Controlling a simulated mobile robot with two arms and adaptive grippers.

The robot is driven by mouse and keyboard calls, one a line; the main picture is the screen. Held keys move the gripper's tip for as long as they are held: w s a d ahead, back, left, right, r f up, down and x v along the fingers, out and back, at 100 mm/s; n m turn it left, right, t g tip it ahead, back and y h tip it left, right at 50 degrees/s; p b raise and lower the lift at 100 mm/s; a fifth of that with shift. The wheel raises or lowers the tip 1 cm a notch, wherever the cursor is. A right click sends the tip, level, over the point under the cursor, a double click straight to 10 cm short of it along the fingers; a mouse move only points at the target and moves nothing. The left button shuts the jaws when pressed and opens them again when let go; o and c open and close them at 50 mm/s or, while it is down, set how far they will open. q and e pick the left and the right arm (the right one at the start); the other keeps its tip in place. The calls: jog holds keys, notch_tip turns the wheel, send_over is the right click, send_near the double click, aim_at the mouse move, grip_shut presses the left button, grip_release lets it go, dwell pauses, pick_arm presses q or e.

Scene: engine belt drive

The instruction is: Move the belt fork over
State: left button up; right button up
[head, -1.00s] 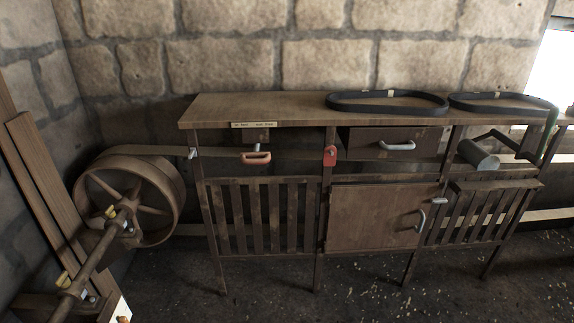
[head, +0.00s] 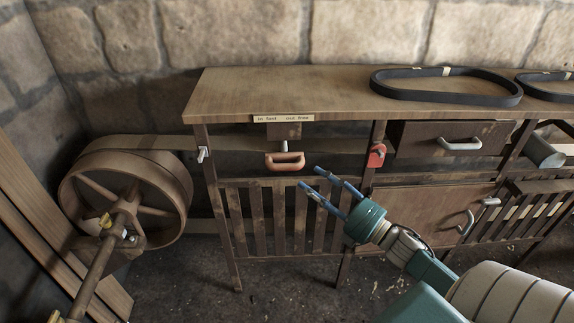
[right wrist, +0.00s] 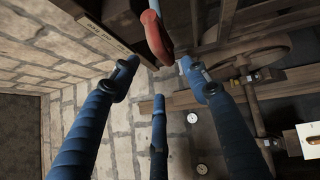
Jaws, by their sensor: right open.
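The belt fork's handle, an orange-red D-shaped grip (head: 285,162), hangs on a dark block under the bench top's front edge, below a small label (head: 283,118). My right gripper (head: 312,178), with blue fingers, is open and empty just right of and below the handle in the head view. In the right wrist view the red handle (right wrist: 155,38) is at the top, ahead of the open fingertips (right wrist: 158,68), apart from them. The flat belt (head: 140,142) runs from the large spoked pulley (head: 125,195) into the bench. The fork's prongs are hidden. My left gripper is not in view.
A red switch box (head: 376,155) is on the bench leg right of the handle. A drawer handle (head: 460,144) sits farther right. Black belt loops (head: 445,90) lie on the bench top. Slatted panels (head: 265,215) stand below the handle.

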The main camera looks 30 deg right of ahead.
aim_at(292, 168)
jog(key=p+x, duration=0.1)
jog(key=x, duration=0.7)
jog(key=shift+w+r, duration=0.1)
jog(key=shift+w, duration=0.25)
jog(key=shift+w+a, duration=0.2)
jog(key=shift+w, duration=0.3)
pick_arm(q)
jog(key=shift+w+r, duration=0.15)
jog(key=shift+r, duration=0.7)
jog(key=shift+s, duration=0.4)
pick_arm(e)
grip_shut()
